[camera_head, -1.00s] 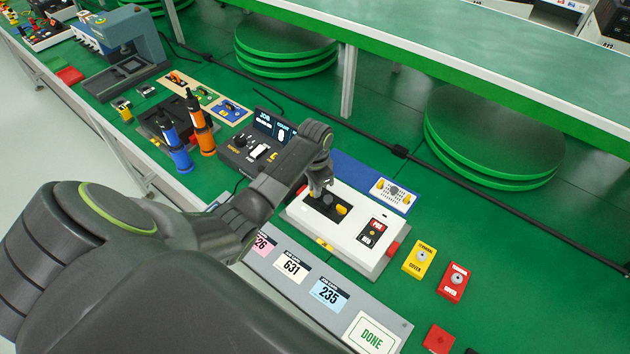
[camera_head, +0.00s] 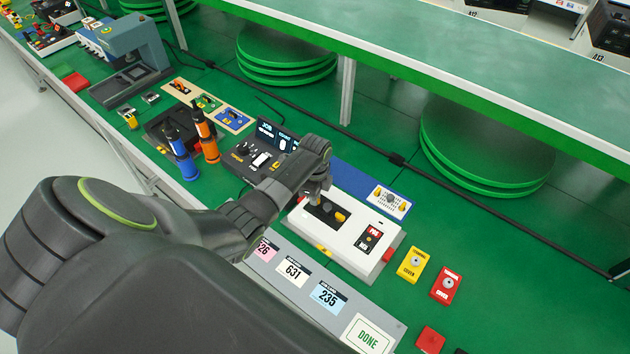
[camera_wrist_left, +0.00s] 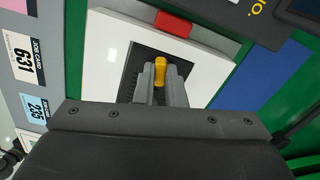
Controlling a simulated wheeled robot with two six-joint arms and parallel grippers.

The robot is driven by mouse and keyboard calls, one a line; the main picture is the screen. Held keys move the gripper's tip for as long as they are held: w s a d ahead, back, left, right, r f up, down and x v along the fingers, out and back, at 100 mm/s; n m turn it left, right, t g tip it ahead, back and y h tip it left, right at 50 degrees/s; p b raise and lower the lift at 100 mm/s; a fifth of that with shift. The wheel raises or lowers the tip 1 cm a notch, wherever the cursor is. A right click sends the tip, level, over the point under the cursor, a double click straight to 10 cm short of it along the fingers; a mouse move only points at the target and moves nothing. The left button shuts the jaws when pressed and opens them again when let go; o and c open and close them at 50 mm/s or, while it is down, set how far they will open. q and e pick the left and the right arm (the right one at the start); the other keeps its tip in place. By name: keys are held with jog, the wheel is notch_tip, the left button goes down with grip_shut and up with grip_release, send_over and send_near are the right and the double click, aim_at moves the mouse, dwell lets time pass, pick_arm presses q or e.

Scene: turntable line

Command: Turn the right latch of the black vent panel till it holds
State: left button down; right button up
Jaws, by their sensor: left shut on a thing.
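The black vent panel (camera_head: 325,211) is set in the top of a white case (camera_head: 352,243). Its dark, ribbed face also shows in the left wrist view (camera_wrist_left: 131,74). My left gripper (camera_head: 318,194) is down at the left part of the panel in the head view. In the left wrist view its fingers are shut on a yellow latch (camera_wrist_left: 160,68), whose long side points up the picture. A second yellow latch (camera_head: 340,216) shows free at the panel's right end in the head view. The fingers hide part of the panel. My right gripper is not in view.
A grey strip of job cards (camera_head: 293,270) lies in front of the case. A dark control box (camera_head: 262,152) stands left, a blue mat (camera_head: 357,181) behind. Yellow (camera_head: 412,264) and red (camera_head: 446,285) covers lie to the right. Green bench is clear beyond them.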

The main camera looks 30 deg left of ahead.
pick_arm(q)
jog(key=shift+r+m+p, duration=0.1)
jog(key=shift+m+p, duration=0.2)
jog(key=shift+m, duration=0.9)
jog(key=c, duration=1.5)
grip_release()
notch_tip(320, 180, up, 17)
jog(key=shift+r+b, duration=0.2)
jog(key=shift+b, duration=0.15)
jog(key=shift+f, duration=0.1)
